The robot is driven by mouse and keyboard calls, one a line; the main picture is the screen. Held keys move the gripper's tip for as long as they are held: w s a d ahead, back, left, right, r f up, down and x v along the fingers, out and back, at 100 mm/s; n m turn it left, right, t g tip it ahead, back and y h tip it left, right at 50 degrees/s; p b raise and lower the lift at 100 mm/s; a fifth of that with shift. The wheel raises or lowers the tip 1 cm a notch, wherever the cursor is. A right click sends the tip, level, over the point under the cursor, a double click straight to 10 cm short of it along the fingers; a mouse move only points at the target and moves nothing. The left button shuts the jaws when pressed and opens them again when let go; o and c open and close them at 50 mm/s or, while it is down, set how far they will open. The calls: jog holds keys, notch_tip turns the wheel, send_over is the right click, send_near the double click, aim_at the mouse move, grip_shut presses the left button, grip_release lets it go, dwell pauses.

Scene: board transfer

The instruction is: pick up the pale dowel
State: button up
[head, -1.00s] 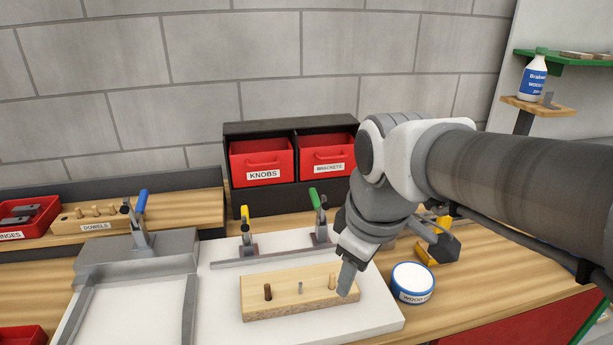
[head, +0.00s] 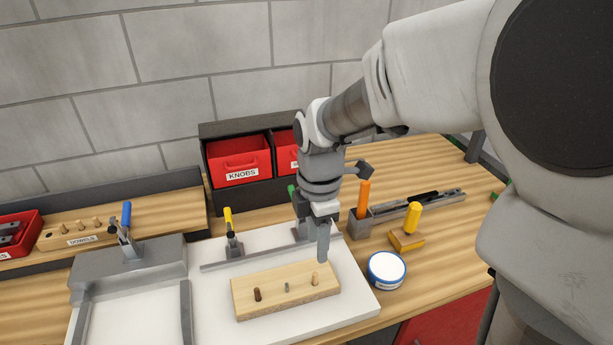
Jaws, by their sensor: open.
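A wooden board (head: 270,297) lies on the white panel. It holds three upright pegs: a dark brown dowel (head: 257,295) at left, a thin grey pin (head: 287,288) in the middle and the pale dowel (head: 315,279) at right. My gripper (head: 324,256) points down just above and behind the board's right end. In the picture its tip is slightly up and right of the pale dowel, apart from it. It is open, though its fingers overlap in this view. Nothing shows between them.
A white panel (head: 345,300) with a yellow clamp (head: 230,232) surrounds the board. A round white tin (head: 386,269) stands close at right, near a yellow-handled tool (head: 411,222). A dowel rack (head: 62,238) and blue clamp (head: 126,225) are at left. Red bins (head: 238,160) stand behind.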

aim_at(315, 273)
notch_tip(315, 273, down, 10)
jog(key=shift+s+a+f+b, duration=0.15)
jog(key=shift+f+b, duration=0.1)
jog(key=shift+b, duration=0.15)
jog(key=shift+c, duration=0.2)
grip_shut()
